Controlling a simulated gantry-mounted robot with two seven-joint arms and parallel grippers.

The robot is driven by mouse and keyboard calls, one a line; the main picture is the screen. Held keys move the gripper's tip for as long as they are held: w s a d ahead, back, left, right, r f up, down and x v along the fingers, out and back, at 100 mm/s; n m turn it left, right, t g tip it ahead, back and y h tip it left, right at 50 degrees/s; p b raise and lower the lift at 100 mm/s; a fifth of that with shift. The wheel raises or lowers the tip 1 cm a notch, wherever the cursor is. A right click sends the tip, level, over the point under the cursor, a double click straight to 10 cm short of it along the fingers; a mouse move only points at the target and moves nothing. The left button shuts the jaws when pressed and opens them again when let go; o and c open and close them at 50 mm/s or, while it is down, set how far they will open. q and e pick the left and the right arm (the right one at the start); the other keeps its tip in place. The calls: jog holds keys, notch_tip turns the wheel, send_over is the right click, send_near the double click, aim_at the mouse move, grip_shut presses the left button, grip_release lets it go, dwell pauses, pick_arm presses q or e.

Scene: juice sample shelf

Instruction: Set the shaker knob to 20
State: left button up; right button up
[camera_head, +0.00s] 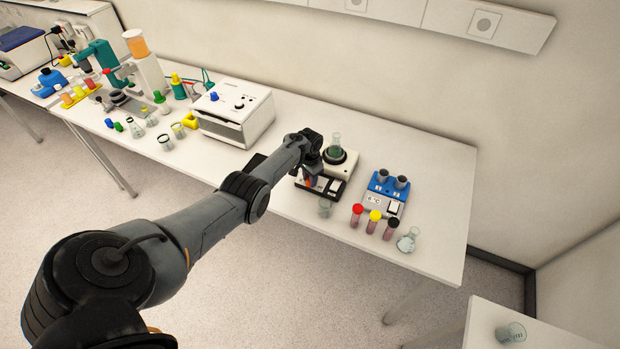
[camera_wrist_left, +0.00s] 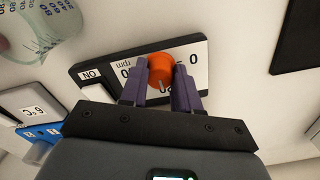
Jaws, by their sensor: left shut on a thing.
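The shaker (camera_head: 338,168) stands on the white bench, with a flask (camera_head: 335,144) of dark greenish liquid on its round black platform. The orange knob (camera_wrist_left: 161,69) sits on that panel with a pale pointer mark toward the lower side. My left gripper (camera_wrist_left: 160,85) is shut on the knob, one purple finger on each side. In the head view my left gripper (camera_head: 310,172) is at the shaker's front, partly hidden by my arm. My right gripper is not in view.
A white device (camera_head: 232,112) stands to the left.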

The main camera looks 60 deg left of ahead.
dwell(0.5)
pick_arm(q)
jog(key=o, duration=1.1)
jog(key=shift+c, duration=0.2)
notch_tip(320, 180, up, 11)
jog(key=p, duration=0.3)
jog(key=shift+p, duration=0.4)
jog(key=shift+f, duration=0.2)
